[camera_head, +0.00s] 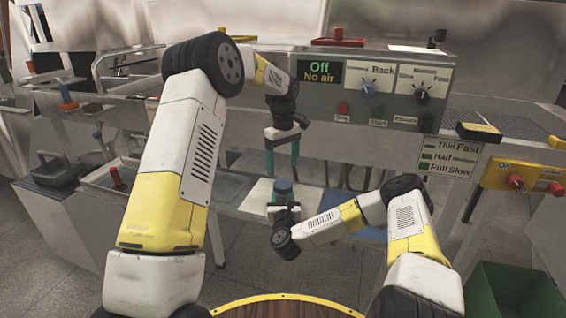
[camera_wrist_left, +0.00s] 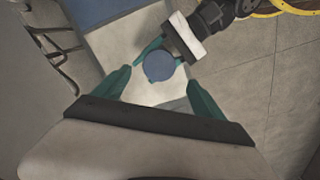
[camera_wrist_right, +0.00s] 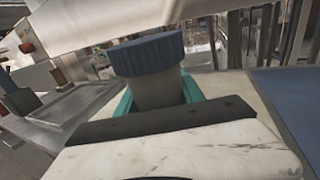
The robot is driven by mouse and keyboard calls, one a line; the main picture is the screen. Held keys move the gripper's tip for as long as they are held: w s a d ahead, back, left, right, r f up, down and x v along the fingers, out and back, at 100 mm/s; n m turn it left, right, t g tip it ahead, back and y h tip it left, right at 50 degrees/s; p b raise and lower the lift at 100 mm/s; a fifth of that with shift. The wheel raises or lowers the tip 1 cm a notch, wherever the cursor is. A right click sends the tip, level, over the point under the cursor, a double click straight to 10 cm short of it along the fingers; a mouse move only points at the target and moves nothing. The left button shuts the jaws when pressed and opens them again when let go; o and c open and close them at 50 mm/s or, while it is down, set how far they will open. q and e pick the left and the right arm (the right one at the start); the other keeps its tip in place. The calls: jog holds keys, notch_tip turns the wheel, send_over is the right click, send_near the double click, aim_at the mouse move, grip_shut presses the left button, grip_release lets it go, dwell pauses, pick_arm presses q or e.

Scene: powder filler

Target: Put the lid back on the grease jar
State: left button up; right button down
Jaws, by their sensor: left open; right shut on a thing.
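The grease jar (camera_wrist_right: 155,92) is a grey-beige cylinder, upright, with a ribbed blue lid (camera_wrist_right: 147,53) on its top. The lid also shows as a round blue disc in the left wrist view (camera_wrist_left: 159,65) and in the head view (camera_head: 283,185). My right gripper (camera_head: 283,211) is shut on the jar's body, below the lid. My left gripper (camera_head: 282,152) points down, open and empty, above the lid and apart from it. Its two teal fingers (camera_wrist_left: 158,92) stand either side of the lid in the left wrist view. Whether the lid is fully seated cannot be told.
The jar is over a pale panel (camera_wrist_left: 126,52) beside a blue one (camera_wrist_left: 100,12). A control box (camera_head: 370,90) reading "Off, No air" stands behind my left gripper. A metal tray (camera_wrist_right: 72,112) lies left. A green bin (camera_head: 515,290) is at lower right.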

aim_at(283, 184)
pick_arm(q)
jog(key=shift+r+n, duration=0.2)
jog(key=shift+n, duration=0.9)
jog(key=shift+f, duration=4.05)
